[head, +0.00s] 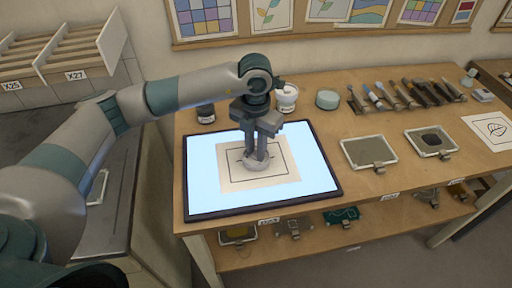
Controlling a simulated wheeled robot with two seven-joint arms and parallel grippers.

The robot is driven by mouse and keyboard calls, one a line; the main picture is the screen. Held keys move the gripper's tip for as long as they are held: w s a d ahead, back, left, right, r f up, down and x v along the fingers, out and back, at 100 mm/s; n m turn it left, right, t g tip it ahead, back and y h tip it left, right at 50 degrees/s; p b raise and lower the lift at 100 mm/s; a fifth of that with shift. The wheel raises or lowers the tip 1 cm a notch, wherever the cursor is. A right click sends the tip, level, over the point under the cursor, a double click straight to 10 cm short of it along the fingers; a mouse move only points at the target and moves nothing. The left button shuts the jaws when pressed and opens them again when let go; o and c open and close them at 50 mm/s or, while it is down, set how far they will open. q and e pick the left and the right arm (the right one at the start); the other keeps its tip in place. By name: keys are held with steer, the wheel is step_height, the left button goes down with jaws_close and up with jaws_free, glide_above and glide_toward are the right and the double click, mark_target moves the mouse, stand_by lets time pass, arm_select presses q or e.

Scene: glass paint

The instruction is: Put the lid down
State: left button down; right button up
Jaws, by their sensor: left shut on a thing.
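My left gripper (257,155) points down over the lit panel (205,160), shut on a pale grey round lid (257,164). The fingers hide part of the lid. It appears at or just above the paper (285,178) with a drawn frame on it; I cannot tell whether it touches. A white jar (288,101) stands behind the panel, just right of my left arm; its top is partly hidden by the arm. My right gripper is not in view.
A dark jar (206,113) stands at the panel's back left, and a teal round tub (327,100) at its back right. Several tools (400,94) lie along the back right. Two framed plates (368,152) (431,142) lie right of the panel. Bare wood (360,197) shows at the front.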

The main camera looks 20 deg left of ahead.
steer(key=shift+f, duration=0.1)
arm_select(q)
steer(key=shift+f, duration=0.15)
steer(key=c, duration=1.6)
jaws_free()
steer(key=shift+r, duration=0.2)
